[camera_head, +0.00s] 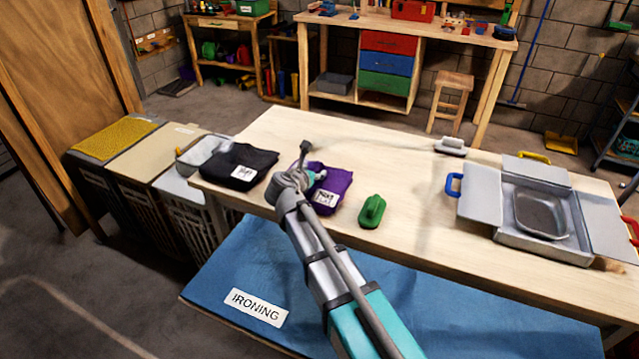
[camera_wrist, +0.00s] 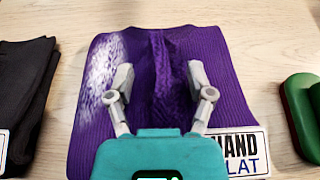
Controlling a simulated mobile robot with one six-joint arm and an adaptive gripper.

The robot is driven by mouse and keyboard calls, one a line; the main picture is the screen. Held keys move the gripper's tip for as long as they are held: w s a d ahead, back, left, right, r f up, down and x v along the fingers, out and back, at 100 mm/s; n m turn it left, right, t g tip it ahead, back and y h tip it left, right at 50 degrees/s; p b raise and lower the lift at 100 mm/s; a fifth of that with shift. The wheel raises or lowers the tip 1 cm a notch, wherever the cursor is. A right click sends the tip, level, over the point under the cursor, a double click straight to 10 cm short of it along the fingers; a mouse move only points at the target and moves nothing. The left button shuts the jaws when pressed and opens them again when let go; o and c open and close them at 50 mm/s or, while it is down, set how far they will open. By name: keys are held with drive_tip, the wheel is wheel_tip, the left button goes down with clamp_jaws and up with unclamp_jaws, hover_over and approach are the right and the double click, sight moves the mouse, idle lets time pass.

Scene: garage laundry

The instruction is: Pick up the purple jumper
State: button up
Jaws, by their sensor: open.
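The purple jumper (camera_head: 333,186) lies folded on the wooden table, left of its middle, and my arm partly covers it in the head view. A white label is on its near right part. In the wrist view the jumper (camera_wrist: 215,55) fills the middle, with a raised ridge running down its centre. My gripper (camera_wrist: 158,75) is open above the jumper, its two fingers on either side of the ridge with nothing between them but the cloth below. I cannot tell whether the fingertips touch the cloth.
A black folded garment (camera_head: 240,166) lies left of the jumper, and a green brush-like object (camera_head: 371,211) lies right of it. A grey box with open flaps (camera_head: 543,243) stands at the table's right. A small iron-like object (camera_head: 452,147) is at the back edge. The middle is clear.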

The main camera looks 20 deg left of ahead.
idle(0.5)
clamp_jaws()
